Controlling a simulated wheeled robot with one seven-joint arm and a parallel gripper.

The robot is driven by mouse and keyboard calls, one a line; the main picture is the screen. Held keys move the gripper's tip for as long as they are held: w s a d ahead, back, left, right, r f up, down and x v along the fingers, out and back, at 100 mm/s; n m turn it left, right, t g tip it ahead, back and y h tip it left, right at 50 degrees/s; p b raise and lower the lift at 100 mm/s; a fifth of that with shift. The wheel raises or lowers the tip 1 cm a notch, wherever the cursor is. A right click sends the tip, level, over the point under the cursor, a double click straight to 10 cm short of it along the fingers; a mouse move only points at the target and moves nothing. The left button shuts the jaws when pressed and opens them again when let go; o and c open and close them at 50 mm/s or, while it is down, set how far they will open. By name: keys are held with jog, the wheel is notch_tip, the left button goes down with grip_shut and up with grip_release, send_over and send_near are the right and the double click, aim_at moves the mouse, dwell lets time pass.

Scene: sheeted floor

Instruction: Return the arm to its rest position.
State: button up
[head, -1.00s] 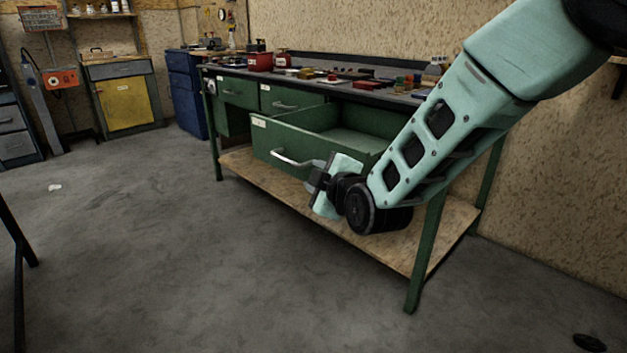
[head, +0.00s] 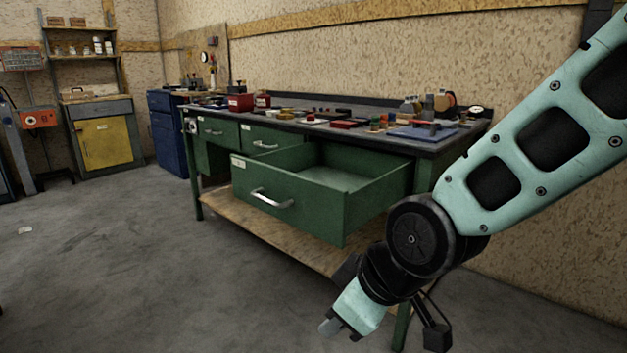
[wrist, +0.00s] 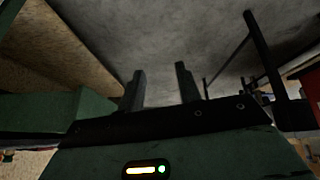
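My arm (head: 545,140) reaches in from the right edge of the head view and bends at a dark round wrist joint. My gripper (head: 335,325) hangs low at the bottom centre, in front of the workbench and apart from the drawer handle. In the wrist view my gripper (wrist: 160,84) shows two dark fingers standing apart with nothing between them, so it is open and empty.
A green workbench drawer (head: 285,200) stands pulled out, with a metal handle (head: 270,198). Tools and small items cover the bench top (head: 340,135). A blue cabinet (head: 168,135) and a yellow-doored cabinet (head: 105,145) stand behind.

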jog(key=s+d+m+g+h+p, duration=0.2)
jog(key=s+d+m+g+h, duration=0.2)
jog(key=s+d, duration=0.9)
notch_tip(320, 180, up, 27)
jog(key=s+a+p, duration=0.1)
jog(key=a+p, duration=0.1)
jog(key=p, duration=2.4)
jog(key=shift+s+a, duration=0.25)
jog(key=shift+s, duration=0.05)
